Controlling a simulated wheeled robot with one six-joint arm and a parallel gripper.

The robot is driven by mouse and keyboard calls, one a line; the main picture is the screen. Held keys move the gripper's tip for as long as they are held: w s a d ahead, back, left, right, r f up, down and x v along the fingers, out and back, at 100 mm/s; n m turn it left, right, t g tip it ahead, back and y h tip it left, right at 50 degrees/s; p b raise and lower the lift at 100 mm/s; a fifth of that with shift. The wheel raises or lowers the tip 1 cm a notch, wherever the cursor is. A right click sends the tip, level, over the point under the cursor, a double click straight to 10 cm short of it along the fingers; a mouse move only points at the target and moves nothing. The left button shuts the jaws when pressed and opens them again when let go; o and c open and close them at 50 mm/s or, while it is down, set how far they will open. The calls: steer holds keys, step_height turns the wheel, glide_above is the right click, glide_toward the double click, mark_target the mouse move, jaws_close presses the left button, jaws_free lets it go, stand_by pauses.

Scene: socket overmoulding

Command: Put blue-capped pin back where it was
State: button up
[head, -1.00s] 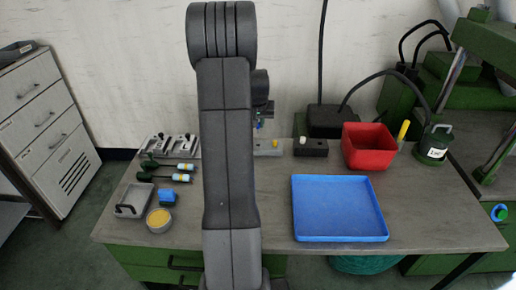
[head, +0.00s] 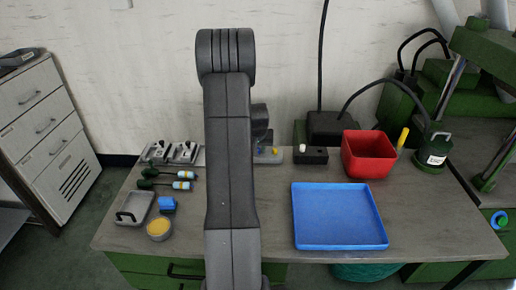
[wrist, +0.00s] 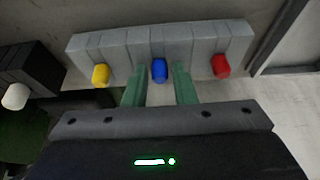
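The grey block (wrist: 120,45) holds a row of capped pins at the wall side of the bench; its end also shows in the head view (head: 268,159). In the wrist view the blue-capped pin (wrist: 159,70) sits at the block's middle, between a yellow-capped pin (wrist: 101,75) and a red-capped pin (wrist: 221,67). My gripper (wrist: 160,78) is open, its green fingers on either side of the blue cap with a small gap each side. The pin's shaft is hidden. In the head view my arm hides most of the gripper and block.
A black block with a white cap (head: 310,155) stands beside the grey block. A red bin (head: 368,155) and a blue tray (head: 338,218) are to the right. Green-handled tools (head: 165,179), a grey tray (head: 134,208) and a round yellow-filled tin (head: 159,229) are at left.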

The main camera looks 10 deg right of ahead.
steer(key=shift+o, duration=1)
steer(key=shift+r, duration=0.1)
steer(key=shift+r, duration=0.1)
steer(key=v, duration=1.2)
steer(key=shift+b, duration=0.45)
